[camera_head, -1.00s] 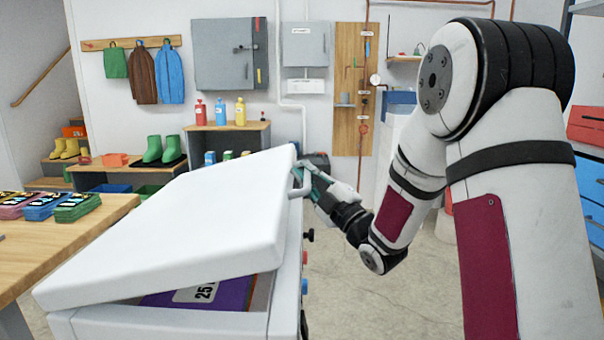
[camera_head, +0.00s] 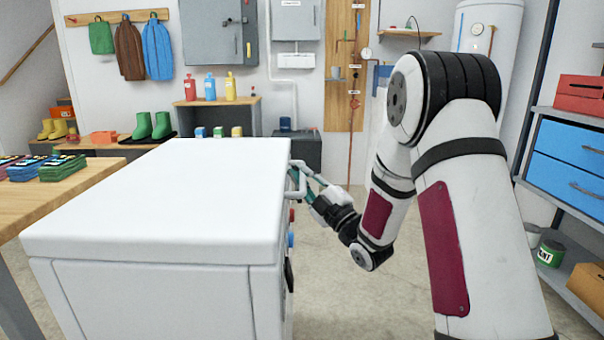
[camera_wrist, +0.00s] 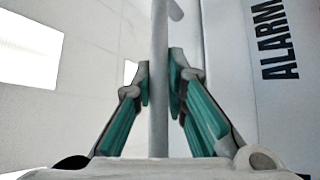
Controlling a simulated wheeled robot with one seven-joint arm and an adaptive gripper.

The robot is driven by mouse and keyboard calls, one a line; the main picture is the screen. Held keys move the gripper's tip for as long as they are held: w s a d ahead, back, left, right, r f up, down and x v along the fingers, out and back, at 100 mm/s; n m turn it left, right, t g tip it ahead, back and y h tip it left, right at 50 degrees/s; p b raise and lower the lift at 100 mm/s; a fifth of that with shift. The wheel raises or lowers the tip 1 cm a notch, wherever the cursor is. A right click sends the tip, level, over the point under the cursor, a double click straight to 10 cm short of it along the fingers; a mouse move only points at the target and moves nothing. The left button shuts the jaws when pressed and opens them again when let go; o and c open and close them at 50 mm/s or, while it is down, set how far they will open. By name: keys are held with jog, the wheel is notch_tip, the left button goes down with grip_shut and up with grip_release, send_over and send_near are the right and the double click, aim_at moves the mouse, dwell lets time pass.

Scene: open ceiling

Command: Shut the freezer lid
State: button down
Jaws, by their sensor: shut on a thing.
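The white chest freezer (camera_head: 160,300) stands in the left half of the head view. Its white lid (camera_head: 180,195) lies level on the body, with no gap showing along the front edge. My gripper (camera_head: 298,180) is at the lid's right side, shut on the lid handle (camera_head: 300,192). In the wrist view the handle bar (camera_wrist: 159,100) runs upright between the two teal fingers of my gripper (camera_wrist: 160,85). The freezer's inside is hidden by the lid.
A wooden table (camera_head: 85,185) with several colored packs (camera_head: 62,167) stands left of the freezer. Shelving with blue drawers (camera_head: 567,165) is at the right. A low shelf with bottles (camera_head: 218,115) stands behind. Grey floor (camera_head: 345,300) is clear right of the freezer.

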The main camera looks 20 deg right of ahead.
jog(key=shift+d+f+h, duration=0.2)
jog(key=shift+f+h, duration=0.1)
jog(key=shift+f, duration=0.4)
jog(key=c, duration=1.9)
grip_release()
jog(key=shift+r, duration=0.1)
jog(key=shift+a+r, duration=0.2)
jog(key=v, duration=1.2)
jog(key=shift+d, duration=0.4)
